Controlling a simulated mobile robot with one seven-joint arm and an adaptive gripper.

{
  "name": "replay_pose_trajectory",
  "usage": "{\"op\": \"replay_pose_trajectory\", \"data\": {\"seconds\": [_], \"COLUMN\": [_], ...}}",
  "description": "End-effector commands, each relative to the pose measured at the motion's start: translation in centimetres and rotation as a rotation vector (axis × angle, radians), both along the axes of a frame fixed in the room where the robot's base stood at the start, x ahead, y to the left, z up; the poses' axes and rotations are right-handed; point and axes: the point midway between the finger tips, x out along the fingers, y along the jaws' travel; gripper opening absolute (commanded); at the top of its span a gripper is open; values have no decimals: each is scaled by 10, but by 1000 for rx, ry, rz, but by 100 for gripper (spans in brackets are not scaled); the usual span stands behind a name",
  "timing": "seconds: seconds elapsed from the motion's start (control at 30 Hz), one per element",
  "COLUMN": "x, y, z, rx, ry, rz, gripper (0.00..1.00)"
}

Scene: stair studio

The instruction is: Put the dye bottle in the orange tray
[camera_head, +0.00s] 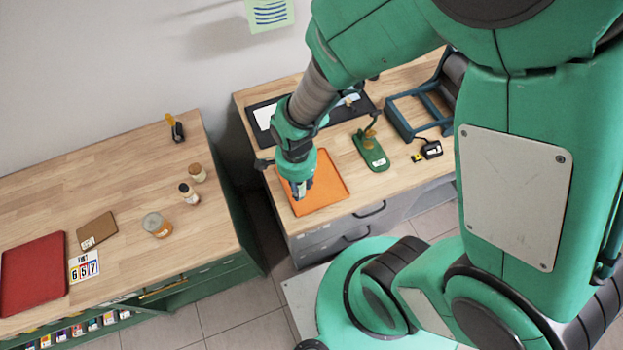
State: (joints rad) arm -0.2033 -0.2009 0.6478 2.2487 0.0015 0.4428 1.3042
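The orange tray (328,190) lies on the right-hand workbench near its front left corner. My gripper (300,192) points down over the left part of the tray and hides some of it. On the left bench stand a small pale bottle with a dark cap (190,195) and a jar with a tan lid (198,173). I cannot tell which container, if any of these, is the dye bottle.
The left bench also holds an amber jar (158,226), a red tray (33,274), a brown board (97,230) and a number card (84,266). Right of the orange tray are a green device (371,152) and a blue frame (421,110). A gap separates the benches.

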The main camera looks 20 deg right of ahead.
Motion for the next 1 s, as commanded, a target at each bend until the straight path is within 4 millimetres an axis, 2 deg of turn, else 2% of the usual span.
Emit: {"op": "replay_pose_trajectory", "data": {"seconds": [0.03, 0.2, 0.4, 0.6, 1.0], "x": [-6, -27, -49, -61, -63], "y": [-11, -42, -68, -79, -81], "z": [2, 2, 2, 1, 1], "rx": [1, 0, 0, 0, 0], "ry": [-1, 0, -1, 0, -1], "rz": [-36, -147, -250, -303, -312], "gripper": [0, 0, 0, 0, 0]}}
